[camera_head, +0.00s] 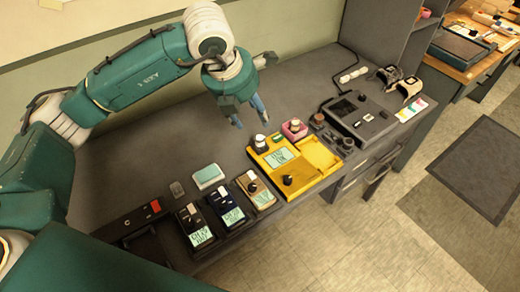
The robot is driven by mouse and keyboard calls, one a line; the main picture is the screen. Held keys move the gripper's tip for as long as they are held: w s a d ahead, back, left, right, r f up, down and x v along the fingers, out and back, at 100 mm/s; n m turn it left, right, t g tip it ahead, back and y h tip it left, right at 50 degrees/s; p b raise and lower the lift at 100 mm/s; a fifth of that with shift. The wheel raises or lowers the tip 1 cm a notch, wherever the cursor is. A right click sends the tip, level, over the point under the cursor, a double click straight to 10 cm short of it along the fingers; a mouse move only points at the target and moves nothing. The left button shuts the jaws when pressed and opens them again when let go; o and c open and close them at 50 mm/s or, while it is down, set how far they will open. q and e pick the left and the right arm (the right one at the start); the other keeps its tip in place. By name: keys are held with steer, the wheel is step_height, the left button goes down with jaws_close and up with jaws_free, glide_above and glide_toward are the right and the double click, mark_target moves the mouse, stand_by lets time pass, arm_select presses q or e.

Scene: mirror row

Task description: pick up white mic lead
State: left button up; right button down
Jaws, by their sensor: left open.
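A small white piece (352,75) lies near the back of the grey bench, with a dark cable running by it; it may be the white mic lead, but it is too small to tell. My left gripper (250,118) hangs over the middle of the bench, fingers pointing down, open and empty. It is above and behind the yellow device, to the left of the white piece and well apart from it. My right gripper is out of view.
A yellow device (322,156) and several small pedal-like boxes (233,214) line the bench's front edge. A dark console (358,118) and two strapped items (409,88) stand right. The bench (140,165) is bare at the left back.

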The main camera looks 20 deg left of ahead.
arm_select(q)
steer(key=f, duration=0.1)
glide_above(260, 138)
steer(key=s, duration=0.2)
steer(key=f, duration=0.3)
steer(key=f+p, duration=0.1)
steer(key=f, duration=0.1)
steer(key=shift+w+a+f, duration=0.1)
steer(key=shift+a+f, duration=0.05)
steer(key=shift+a, duration=0.2)
steer(key=shift+f, duration=0.3)
steer(key=p+x, duration=0.1)
steer(key=x, duration=0.2)
steer(key=shift+f+p, duration=0.3)
steer(key=shift+f, duration=0.05)
steer(key=shift+w+f, duration=0.2)
steer(key=shift+f, duration=0.25)
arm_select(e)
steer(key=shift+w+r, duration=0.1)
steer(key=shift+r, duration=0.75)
arm_select(q)
steer(key=shift+c, duration=0.2)
